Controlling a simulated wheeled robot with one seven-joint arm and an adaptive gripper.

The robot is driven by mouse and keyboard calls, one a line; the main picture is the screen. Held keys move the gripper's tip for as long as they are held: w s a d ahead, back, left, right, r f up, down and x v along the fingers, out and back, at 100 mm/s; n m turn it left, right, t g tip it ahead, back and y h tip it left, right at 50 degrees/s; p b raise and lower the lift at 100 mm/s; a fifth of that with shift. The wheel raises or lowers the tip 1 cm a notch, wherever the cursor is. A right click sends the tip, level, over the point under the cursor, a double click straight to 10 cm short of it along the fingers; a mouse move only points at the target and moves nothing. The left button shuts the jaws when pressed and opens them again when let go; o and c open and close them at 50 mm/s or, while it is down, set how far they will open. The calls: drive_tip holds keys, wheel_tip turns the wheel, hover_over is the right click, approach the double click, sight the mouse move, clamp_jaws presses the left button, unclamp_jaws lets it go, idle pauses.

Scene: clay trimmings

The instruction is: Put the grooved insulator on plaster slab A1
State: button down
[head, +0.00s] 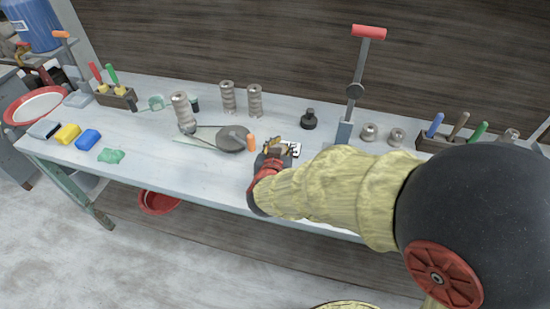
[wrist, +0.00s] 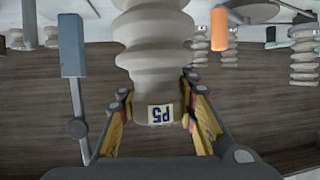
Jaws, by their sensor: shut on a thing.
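My gripper (head: 272,160) is over the middle of the bench, pointing toward the back wall. In the wrist view, which looks inverted, its two fingers (wrist: 158,112) are shut on a pale grey grooved insulator (wrist: 155,50). The fingers grip the insulator's smooth labelled end. The label appears to read P5, upside down. The ridged body runs out of the top of that view, so its far end is hidden. In the head view my gripper and arm mostly hide it. A small white piece with dark marks (head: 291,149) shows beside the gripper. I cannot make out slab A1.
Ridged insulators stand at the back, one at the left (head: 180,112) and two near the middle (head: 227,97). A red-handled lever press (head: 355,90) rises behind. Sponges (head: 68,133) lie far left.

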drive_tip(key=shift+w+a+f, duration=0.4)
drive_tip(key=shift+f, duration=0.1)
drive_tip(key=shift+w+a+f+b, duration=0.15)
drive_tip(key=shift+f+b, duration=0.85)
drive_tip(key=shift+f, duration=0.75)
drive_tip(key=shift+f, duration=0.15)
drive_tip(key=c, duration=1.3)
unclamp_jaws()
drive_tip(key=shift+f, duration=0.1)
